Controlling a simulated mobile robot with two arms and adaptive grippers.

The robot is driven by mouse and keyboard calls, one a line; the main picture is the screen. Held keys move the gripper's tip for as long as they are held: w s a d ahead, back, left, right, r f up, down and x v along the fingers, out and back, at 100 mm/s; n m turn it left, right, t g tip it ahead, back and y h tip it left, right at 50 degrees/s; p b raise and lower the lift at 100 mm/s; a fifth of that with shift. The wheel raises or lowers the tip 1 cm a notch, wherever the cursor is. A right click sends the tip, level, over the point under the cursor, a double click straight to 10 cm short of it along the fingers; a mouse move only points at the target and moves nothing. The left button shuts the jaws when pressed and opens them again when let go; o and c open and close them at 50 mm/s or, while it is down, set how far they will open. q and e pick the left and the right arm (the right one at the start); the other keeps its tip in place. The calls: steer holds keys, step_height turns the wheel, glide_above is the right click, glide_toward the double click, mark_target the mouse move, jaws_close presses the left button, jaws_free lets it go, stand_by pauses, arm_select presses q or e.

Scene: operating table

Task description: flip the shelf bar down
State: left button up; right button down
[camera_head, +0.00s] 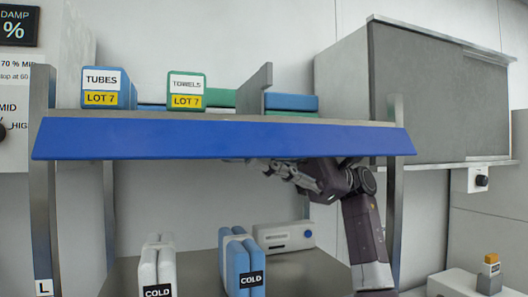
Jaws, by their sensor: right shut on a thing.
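The shelf bar (220,139) is a long blue panel along the front edge of the upper shelf. It slants outward, with its lower edge wider than its top. My right gripper (246,163) is at the lower edge of the bar, right of its middle, with its arm coming up from below under the shelf. Its fingers are shut on the bar, though their tips are partly hidden behind it. My left gripper is not in view.
Boxes marked TUBES (105,88) and TOWELS (186,91) stand on the upper shelf, left of a grey divider (254,88). Below are white (157,268) and blue (240,262) COLD packs and a white device (284,237). A grey cabinet (440,95) hangs at right.

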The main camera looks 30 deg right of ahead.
steer(key=shift+w+f, duration=0.1)
steer(key=shift+f, duration=0.05)
steer(key=c, duration=2)
jaws_free()
steer(key=shift+w, duration=0.1)
steer(key=shift+c, duration=0.2)
